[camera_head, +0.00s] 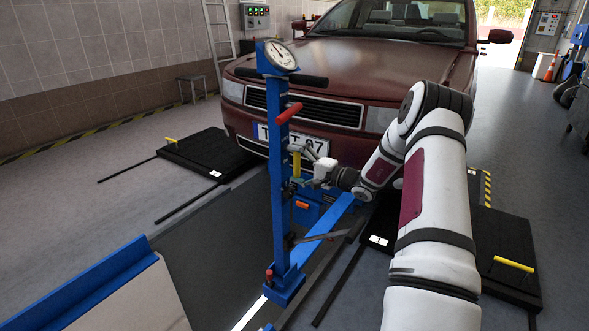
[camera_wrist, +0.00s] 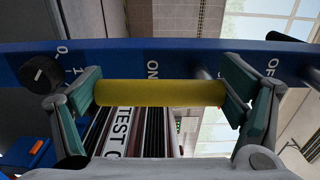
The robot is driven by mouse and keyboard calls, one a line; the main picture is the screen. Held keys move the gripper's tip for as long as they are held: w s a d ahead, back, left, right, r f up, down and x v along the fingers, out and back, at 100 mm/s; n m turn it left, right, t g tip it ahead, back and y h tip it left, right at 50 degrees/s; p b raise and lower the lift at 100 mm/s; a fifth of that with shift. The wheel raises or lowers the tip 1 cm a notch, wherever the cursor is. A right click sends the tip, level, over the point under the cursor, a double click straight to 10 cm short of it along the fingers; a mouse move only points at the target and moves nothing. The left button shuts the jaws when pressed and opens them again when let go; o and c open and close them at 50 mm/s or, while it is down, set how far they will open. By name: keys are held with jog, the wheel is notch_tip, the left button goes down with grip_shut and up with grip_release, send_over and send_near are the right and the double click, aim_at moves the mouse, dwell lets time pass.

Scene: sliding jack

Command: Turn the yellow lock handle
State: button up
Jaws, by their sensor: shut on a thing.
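The yellow lock handle (camera_wrist: 160,93) is a yellow bar that lies level across the middle of the wrist view, in front of a blue panel (camera_wrist: 190,62) lettered ON and OFF. My gripper (camera_wrist: 158,85) is shut on the handle, with a green-padded finger at each end of the bar. In the head view the handle (camera_head: 297,164) is a small upright yellow piece on the blue post (camera_head: 276,130), and my gripper (camera_head: 306,163) reaches it from the right. The handle's far side is hidden.
The post carries a round gauge (camera_head: 280,55) and a red grip (camera_head: 289,113). A dark red car (camera_head: 345,65) stands close behind. A black knob (camera_wrist: 40,73) sits on the panel at left. Black plates (camera_head: 205,153) lie on the floor; open floor shows at left.

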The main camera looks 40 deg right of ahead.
jog(key=shift+w, duration=0.1)
dwell(0.4)
jog(key=o, duration=1.5)
jog(key=shift+c, duration=0.2)
jog(key=v, duration=1.2)
